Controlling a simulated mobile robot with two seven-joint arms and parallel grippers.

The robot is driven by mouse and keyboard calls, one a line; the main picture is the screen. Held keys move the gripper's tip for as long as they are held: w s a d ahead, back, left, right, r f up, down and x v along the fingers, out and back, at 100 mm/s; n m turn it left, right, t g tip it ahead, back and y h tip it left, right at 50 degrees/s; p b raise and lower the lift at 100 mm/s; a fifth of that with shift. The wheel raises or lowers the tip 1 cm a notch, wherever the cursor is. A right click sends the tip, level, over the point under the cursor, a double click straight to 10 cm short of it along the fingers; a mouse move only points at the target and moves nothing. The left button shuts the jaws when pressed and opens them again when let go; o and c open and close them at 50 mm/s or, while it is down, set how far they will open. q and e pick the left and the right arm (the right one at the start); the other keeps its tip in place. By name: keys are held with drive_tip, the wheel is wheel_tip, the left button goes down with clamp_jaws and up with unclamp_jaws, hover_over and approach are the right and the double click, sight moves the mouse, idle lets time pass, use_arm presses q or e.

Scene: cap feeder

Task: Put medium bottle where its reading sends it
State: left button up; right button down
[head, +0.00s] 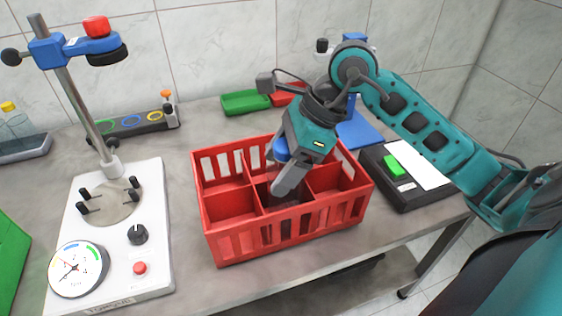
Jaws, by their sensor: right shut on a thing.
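My right gripper (284,177) points down into the red divided crate (290,222), at its middle compartments. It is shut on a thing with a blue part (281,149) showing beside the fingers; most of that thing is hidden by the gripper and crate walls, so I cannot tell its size. The tester (150,200) stands at the left, its clamp pegs around an empty round plate (108,203). Its dial (78,268) has coloured bands; the needle's exact reading is too small to tell. My left gripper is out of view.
A stand with a blue head and red knob (96,27) rises over the tester. A strip with coloured rings (130,123) lies at the back. A black box with a green block (394,166) and white paper is right of the crate. Bare table lies between tester and crate.

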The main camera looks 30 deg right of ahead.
drive_tip(key=shift+c, duration=2.1)
unclamp_jaws()
drive_tip(key=shift+f, duration=0.1)
drive_tip(key=o, duration=0.4)
drive_tip(key=shift+r+p, duration=0.3)
drive_tip(key=shift+r, duration=0.05)
drive_tip(key=v, duration=1.1)
drive_tip(key=shift+s+d+r, duration=0.1)
drive_tip(key=shift+d+r, duration=0.1)
drive_tip(key=shift+r, duration=0.1)
drive_tip(key=shift+s, duration=0.1)
